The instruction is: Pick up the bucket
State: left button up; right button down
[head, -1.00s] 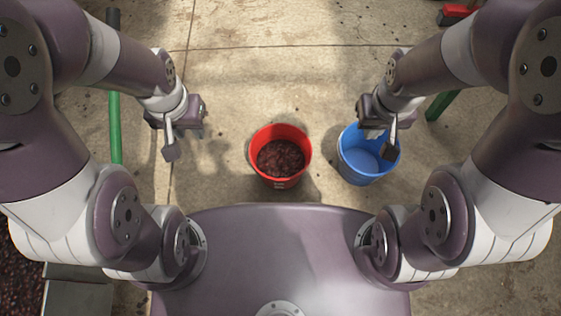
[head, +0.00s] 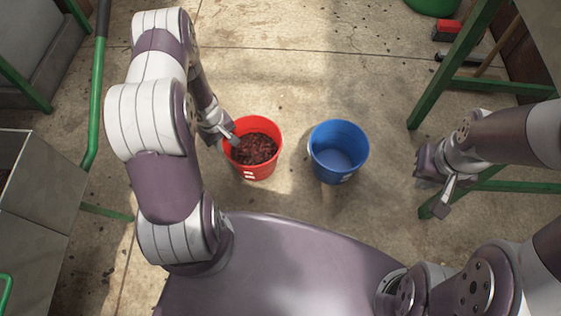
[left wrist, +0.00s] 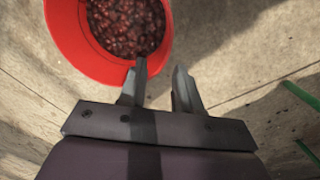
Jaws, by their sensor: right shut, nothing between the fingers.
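A red bucket (head: 270,170) filled with dark red berries (head: 254,149) stands on the floor in front of my base. A blue bucket (head: 338,150), empty inside, stands to its right. My left gripper (head: 229,141) is at the left rim of the red bucket. In the left wrist view its fingers (left wrist: 162,80) are apart with nothing visible between them. One fingertip overlaps the rim of the red bucket (left wrist: 75,50), the other shows outside it. I cannot tell whether they touch it. My right gripper (head: 443,207) is shut and empty, right of the blue bucket.
A green metal frame (head: 450,75) stands at the right, close to my right arm. Grey metal bins (head: 45,180) and a green rail (head: 98,100) are at the left. A red and black object (head: 450,32) lies at the back right. The floor behind the buckets is clear.

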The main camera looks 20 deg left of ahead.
pick_arm(q)
jog(key=f+b, duration=0.3)
jog(key=f, duration=0.1)
jog(key=f+b, duration=0.3)
jog(key=f, duration=0.1)
jog(key=f+b, duration=0.4)
jog(key=f, duration=0.1)
jog(key=shift+w+d+f, duration=0.1)
jog(key=shift+d, duration=0.25)
jog(key=shift+r, duration=0.25)
grip_shut()
jog(key=shift+w, duration=0.1)
